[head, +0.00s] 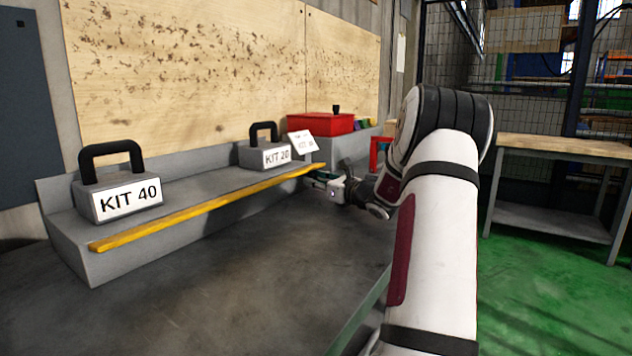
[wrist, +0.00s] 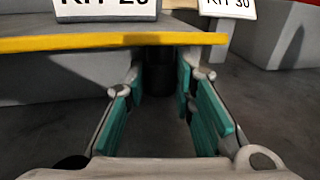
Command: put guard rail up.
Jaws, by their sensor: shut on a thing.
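The guard rail is a long yellow bar (head: 205,207) along the front edge of the grey stepped shelf (head: 70,240). It sits at about the level of the shelf's step top. My gripper (head: 318,181) is at the rail's right end, low in front of the shelf. In the wrist view the yellow rail (wrist: 110,41) crosses above the teal-padded fingers of my gripper (wrist: 160,85). A dark round grip (wrist: 158,75) hangs under the rail between the fingertips, and my gripper is shut on it. The contact surfaces are partly hidden.
Weights labelled KIT 40 (head: 118,195) and KIT 20 (head: 263,153) stand on the shelf behind the rail. A KIT 30 label (head: 303,142) and a red box (head: 322,124) are farther right. The dark bench top (head: 230,280) in front is clear.

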